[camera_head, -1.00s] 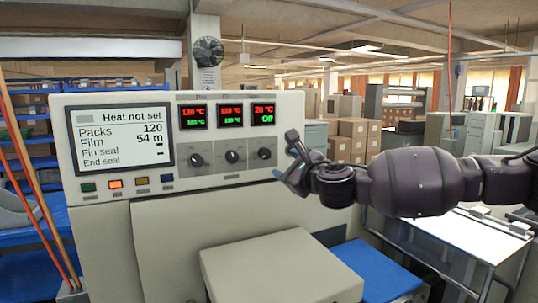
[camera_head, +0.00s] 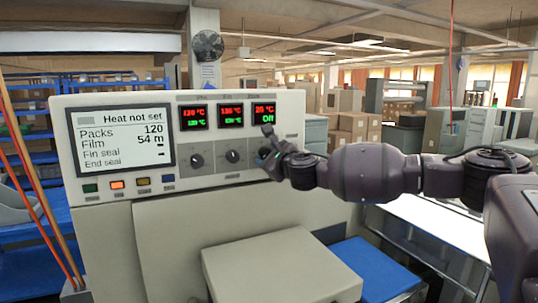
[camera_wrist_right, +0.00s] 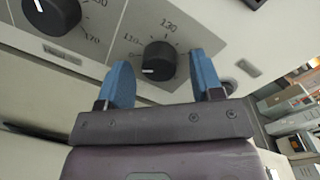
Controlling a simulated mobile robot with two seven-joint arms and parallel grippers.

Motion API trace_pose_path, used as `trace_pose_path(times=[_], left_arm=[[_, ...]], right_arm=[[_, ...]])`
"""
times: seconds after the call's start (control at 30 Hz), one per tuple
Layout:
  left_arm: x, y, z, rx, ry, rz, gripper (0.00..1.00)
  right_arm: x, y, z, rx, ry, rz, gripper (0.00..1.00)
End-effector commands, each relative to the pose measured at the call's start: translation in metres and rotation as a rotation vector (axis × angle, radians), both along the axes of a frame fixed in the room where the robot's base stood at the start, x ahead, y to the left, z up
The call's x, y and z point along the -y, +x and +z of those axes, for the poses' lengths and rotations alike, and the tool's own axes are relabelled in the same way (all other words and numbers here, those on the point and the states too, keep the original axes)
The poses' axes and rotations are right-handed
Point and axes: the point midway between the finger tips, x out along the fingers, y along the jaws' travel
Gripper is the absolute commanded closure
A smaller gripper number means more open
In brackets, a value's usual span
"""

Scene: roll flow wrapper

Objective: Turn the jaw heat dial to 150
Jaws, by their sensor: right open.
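The jaw heat dial is the rightmost of three black dials on the cream machine panel (camera_head: 220,180). In the head view my right gripper (camera_head: 268,147) covers most of it. In the right wrist view the dial (camera_wrist_right: 159,60) shows between the two blue fingertips of my right gripper (camera_wrist_right: 163,78). The gripper is open, with a gap visible on each side of the dial. The dial's white mark points to the lower left; 110 and 130 are printed around it. The display (camera_head: 264,115) above reads a red temperature, about 25 °C, and green Off. My left gripper is out of view.
The middle dial (camera_head: 233,156) and left dial (camera_head: 196,160) sit beside it. The middle dial (camera_wrist_right: 50,14) is close in the wrist view. The screen (camera_head: 122,140) reads "Heat not set". A cream box-shaped cover (camera_head: 280,265) projects below the panel.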

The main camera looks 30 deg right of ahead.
Motion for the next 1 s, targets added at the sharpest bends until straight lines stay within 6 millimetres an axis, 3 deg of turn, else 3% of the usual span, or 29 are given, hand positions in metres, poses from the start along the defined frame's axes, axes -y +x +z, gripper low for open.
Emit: trace_pose_path(times=[0.3, 0.6, 1.0], left_arm=[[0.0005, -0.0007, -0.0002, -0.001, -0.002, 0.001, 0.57], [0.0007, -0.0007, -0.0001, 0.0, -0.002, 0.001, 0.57], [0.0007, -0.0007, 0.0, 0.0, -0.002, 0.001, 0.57]], right_arm=[[0.0002, 0.0015, 0.0001, 0.0, 0.0, 0.0, 0.41], [0.0003, 0.0013, 0.0001, 0.0, 0.0, 0.0, 0.87], [0.0002, 0.0014, -0.0006, 0.004, 0.073, 0.0, 0.89]])
